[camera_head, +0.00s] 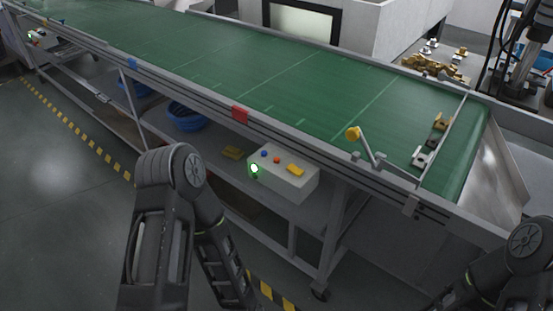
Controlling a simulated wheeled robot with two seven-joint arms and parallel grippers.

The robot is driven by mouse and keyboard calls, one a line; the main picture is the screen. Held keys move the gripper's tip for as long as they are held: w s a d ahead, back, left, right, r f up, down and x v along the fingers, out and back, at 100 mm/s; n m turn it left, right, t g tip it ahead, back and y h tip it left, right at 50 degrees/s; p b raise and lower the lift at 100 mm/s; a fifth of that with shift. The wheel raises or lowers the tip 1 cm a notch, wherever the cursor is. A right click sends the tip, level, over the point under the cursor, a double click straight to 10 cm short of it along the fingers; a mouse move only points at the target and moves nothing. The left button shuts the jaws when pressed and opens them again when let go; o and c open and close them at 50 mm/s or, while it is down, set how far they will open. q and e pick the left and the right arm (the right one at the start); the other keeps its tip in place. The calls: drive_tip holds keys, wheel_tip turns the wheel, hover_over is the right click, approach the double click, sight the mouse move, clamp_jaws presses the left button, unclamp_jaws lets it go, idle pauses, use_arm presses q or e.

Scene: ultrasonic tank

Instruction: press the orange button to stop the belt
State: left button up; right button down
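A white control box (284,183) is mounted below the near edge of the green conveyor belt (250,70). On its top are a small blue button (264,153), an orange-red button (277,160) and a yellow piece (295,170). A lit green lamp (254,169) is on its left end. My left arm stands to the left of the box, its elbow raised and its lower part running down out of the picture. My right arm is at the bottom right corner. Neither gripper shows. Nothing covers the orange-red button.
A blue basket (187,117) and a yellow item (233,152) are on the lower shelf. Floor at left is clear.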

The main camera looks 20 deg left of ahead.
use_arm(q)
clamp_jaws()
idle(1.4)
